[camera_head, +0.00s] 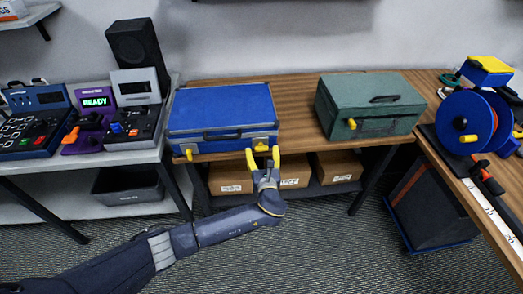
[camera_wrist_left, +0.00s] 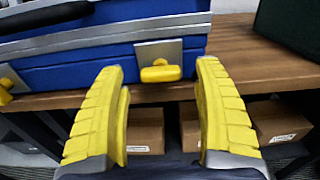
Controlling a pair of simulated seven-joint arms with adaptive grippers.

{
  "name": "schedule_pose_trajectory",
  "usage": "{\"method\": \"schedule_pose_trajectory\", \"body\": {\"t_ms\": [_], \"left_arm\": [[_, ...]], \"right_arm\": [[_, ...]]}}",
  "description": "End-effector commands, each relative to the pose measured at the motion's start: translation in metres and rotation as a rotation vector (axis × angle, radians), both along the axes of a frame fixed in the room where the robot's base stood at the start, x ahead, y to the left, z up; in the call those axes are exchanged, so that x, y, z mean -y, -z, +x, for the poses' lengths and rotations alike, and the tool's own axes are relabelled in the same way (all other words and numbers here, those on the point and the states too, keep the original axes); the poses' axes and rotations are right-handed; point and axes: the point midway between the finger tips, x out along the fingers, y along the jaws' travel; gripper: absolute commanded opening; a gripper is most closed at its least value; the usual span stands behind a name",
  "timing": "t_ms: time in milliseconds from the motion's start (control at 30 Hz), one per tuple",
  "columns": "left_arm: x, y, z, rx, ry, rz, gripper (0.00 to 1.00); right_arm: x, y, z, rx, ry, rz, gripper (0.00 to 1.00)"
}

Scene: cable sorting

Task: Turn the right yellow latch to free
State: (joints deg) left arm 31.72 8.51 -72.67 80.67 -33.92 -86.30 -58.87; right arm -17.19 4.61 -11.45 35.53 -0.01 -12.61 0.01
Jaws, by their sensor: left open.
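The blue case (camera_head: 222,108) lies closed on the wooden table, with a dark handle on its front. Its right yellow latch (camera_wrist_left: 160,73) sits on a silver plate and lies roughly level in the left wrist view. In the head view this latch (camera_head: 262,148) is just above my fingertips. The left yellow latch (camera_head: 189,154) hangs down at the case's left front corner. My left gripper (camera_head: 263,158) is open and empty, its yellow fingers on either side of the right latch in the picture. I see no contact. My right gripper is out of view.
A green case (camera_head: 370,105) stands on the table to the right. Cardboard boxes (camera_head: 230,178) sit on the shelf under the table edge. Control devices (camera_head: 95,112) are on the left bench. A blue cable reel (camera_head: 466,122) is on the right table.

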Motion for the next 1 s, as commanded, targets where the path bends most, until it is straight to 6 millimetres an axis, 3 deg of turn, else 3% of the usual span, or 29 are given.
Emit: {"method": "schedule_pose_trajectory", "body": {"t_ms": [200,600,1000], "left_arm": [[-0.001,0.000,0.014,-0.001,0.001,0.000,0.69],[-0.002,0.000,0.016,-0.001,0.000,0.000,0.70],[-0.002,0.000,0.016,-0.001,0.000,0.000,0.24]], "right_arm": [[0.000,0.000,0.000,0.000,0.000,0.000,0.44],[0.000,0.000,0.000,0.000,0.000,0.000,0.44],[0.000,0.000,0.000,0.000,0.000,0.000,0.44]]}}
